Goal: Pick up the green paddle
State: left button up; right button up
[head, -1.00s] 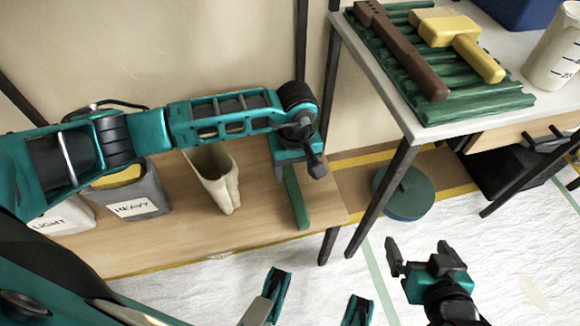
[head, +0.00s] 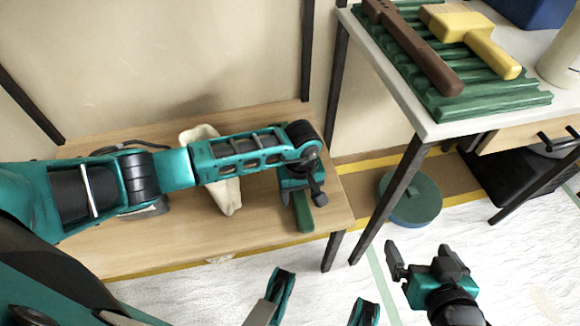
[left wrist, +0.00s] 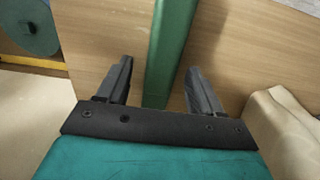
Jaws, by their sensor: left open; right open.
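The green paddle (head: 305,214) lies on the low wooden bench near its right end. Most of it is hidden under my left gripper in the head view. In the left wrist view it is a long green bar (left wrist: 172,48) running between the two fingers. My left gripper (left wrist: 160,68) is open, with one finger on each side of the bar. It also shows over the paddle in the head view (head: 302,190). I cannot tell whether the fingers touch it. My right gripper (head: 422,256) is open and empty over the white floor covering.
The white table (head: 425,125) holds a green ribbed tray (head: 440,100) with a brown tool (head: 418,52) and a yellow tool (head: 478,42). A round green-blue object (head: 410,200) lies below.

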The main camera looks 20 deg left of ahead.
pick_arm(q)
jog(key=shift+c, duration=0.4)
jog(key=c, duration=1.1)
pick_arm(e)
jog(key=shift+d, duration=0.15)
pick_arm(q)
jog(key=shift+o, duration=0.2)
jog(key=shift+r, duration=0.1)
notch_tip(320, 180, up, 6)
jog(key=shift+w+f+p, duration=0.1)
jog(key=shift+f+p, duration=0.1)
jog(key=shift+p, duration=0.9)
notch_tip(320, 180, up, 14)
jog(key=p, duration=0.3)
jog(key=shift+r, duration=0.15)
pick_arm(e)
jog(key=r, duration=0.1)
jog(key=d+r, duration=0.1)
jog(key=r, duration=0.1)
jog(key=shift+s+d, duration=0.15)
jog(key=shift+s, duration=0.2)
